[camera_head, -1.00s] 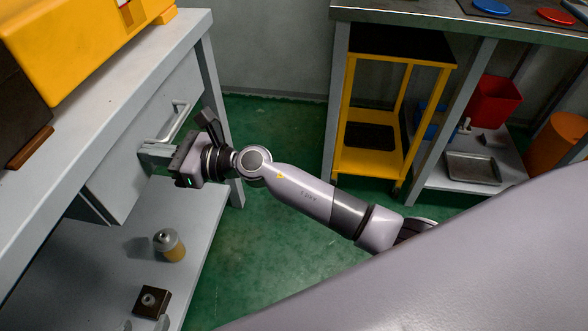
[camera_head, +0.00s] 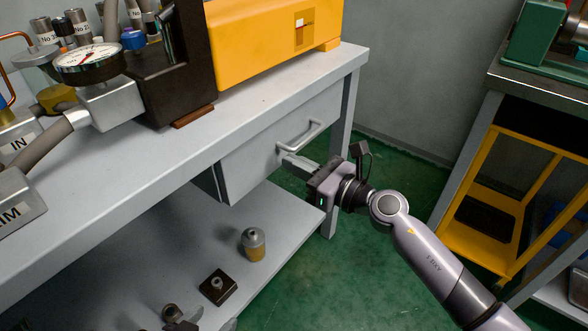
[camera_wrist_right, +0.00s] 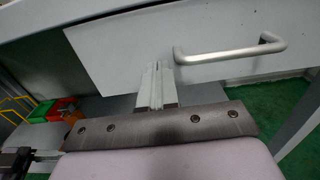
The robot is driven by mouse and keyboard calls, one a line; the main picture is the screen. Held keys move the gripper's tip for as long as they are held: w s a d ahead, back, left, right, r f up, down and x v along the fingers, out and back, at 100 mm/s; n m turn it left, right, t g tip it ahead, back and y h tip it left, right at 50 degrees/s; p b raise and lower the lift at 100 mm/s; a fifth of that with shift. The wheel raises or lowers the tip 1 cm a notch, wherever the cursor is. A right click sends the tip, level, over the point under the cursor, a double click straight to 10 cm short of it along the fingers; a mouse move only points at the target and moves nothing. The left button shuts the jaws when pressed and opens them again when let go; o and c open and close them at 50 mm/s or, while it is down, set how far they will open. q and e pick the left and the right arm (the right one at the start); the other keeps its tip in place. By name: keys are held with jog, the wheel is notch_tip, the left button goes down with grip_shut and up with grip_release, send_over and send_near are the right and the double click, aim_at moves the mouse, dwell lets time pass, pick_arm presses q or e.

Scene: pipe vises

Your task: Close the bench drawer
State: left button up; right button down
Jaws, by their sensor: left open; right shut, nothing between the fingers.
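The bench drawer (camera_head: 250,158) is a grey drawer under the bench top. It stands partly open, with its front out from the bench and a strip of its side showing at the left. Its metal bar handle (camera_head: 303,136) also shows in the right wrist view (camera_wrist_right: 232,53). My right gripper (camera_head: 288,160) is shut and empty, its fingertips at the drawer front, just beside the left end of the handle. In the right wrist view the fingertips (camera_wrist_right: 157,68) overlap the drawer front; I cannot tell whether they press on it.
The bench top (camera_head: 150,160) carries a yellow case (camera_head: 265,40), a dark block and a pressure gauge (camera_head: 88,62). A lower shelf holds a small cylinder (camera_head: 253,244) and a dark square block (camera_head: 217,287). A yellow cart (camera_head: 485,235) stands at the right. Green floor lies between.

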jog(key=s+d+f+m+t+h, duration=0.1)
jog(key=s+d+m+t+h, duration=0.2)
jog(key=d+m, duration=0.4)
jog(key=s+d+f+m+t, duration=0.1)
jog(key=s+d+m+t, duration=0.2)
jog(key=s+d+m, duration=0.5)
jog(key=s+d+f+m+g+h, duration=0.3)
jog(key=s+f+m+h, duration=0.35)
jog(key=m, duration=0.85)
jog(key=s+d+f+m+g+h, duration=0.25)
jog(key=s+f+m, duration=0.45)
jog(key=f+m, duration=0.5)
pick_arm(q)
jog(key=s+a+r+y+p, duration=0.1)
jog(key=a+r+p, duration=0.2)
jog(key=r+p, duration=1.2)
jog(key=p, duration=0.5)
jog(key=shift+s+r+p, duration=0.2)
jog(key=shift+s+p, duration=0.05)
jog(key=shift+p, duration=0.15)
pick_arm(e)
notch_tip(320, 180, up, 17)
jog(key=s+d+m, duration=0.1)
jog(key=d+m, duration=0.1)
jog(key=shift+s+d+r+m+h, duration=0.15)
jog(key=shift+s+d+m+h, duration=0.05)
jog(key=shift+d+m+h, duration=0.2)
pick_arm(q)
jog(key=shift+a, duration=0.1)
